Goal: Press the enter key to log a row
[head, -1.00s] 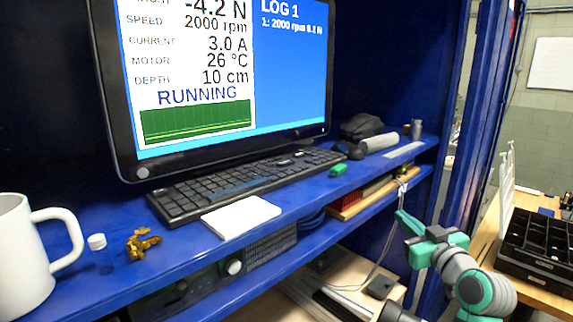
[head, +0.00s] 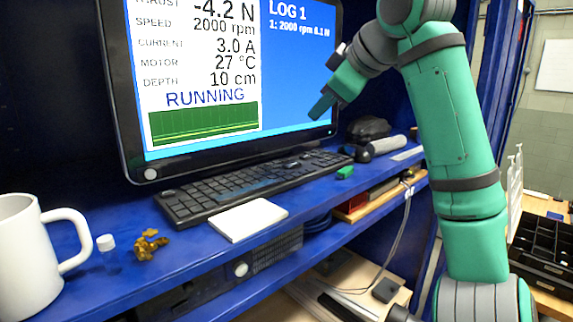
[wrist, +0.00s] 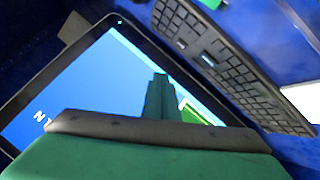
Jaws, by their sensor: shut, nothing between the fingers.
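The black keyboard (head: 250,186) lies on the blue shelf in front of the monitor. It also shows in the wrist view (wrist: 225,60), running down the right side. The enter key cannot be made out by its label. The monitor (head: 215,75) reads RUNNING, and its LOG 1 panel (head: 300,55) lists one row, at 2000 rpm. My green gripper (head: 322,106) is shut and empty. It is raised in front of the screen's right part, above the keyboard's right end and apart from it. In the wrist view my gripper (wrist: 158,85) shows against the screen.
A white pad (head: 248,219) lies at the keyboard's front edge. A small green block (head: 345,172) is near its right end. A white mug (head: 25,260), a small capped vial (head: 107,246) and a brass-coloured piece (head: 148,244) stand at left. A grey cylinder (head: 387,145) lies at right.

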